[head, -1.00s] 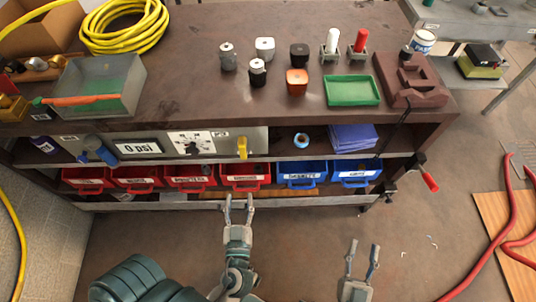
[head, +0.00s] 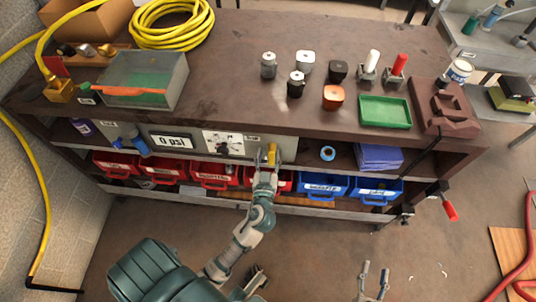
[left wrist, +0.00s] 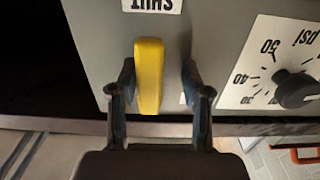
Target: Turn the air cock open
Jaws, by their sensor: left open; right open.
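The air cock's yellow handle (head: 272,151) is at the right end of the grey panel (head: 199,141) on the shelf under the bench top. In the left wrist view the handle (left wrist: 149,76) lies between the open fingers of my left gripper (left wrist: 158,80), closer to the left-hand finger. A gap shows on the right side, and firm contact cannot be told. A label reading SHUT (left wrist: 152,5) appears upside down beyond the handle. In the head view my left gripper (head: 267,161) is at the handle and partly covers it. My right gripper (head: 374,276) is open and empty above the floor.
The panel also carries a dial (head: 222,146) and a "0 psi" sign (head: 171,142). Red bins (head: 161,171) and blue bins (head: 321,184) sit just below. The bench top edge overhangs the panel. A clamp with a red handle (head: 450,210) hangs at the right.

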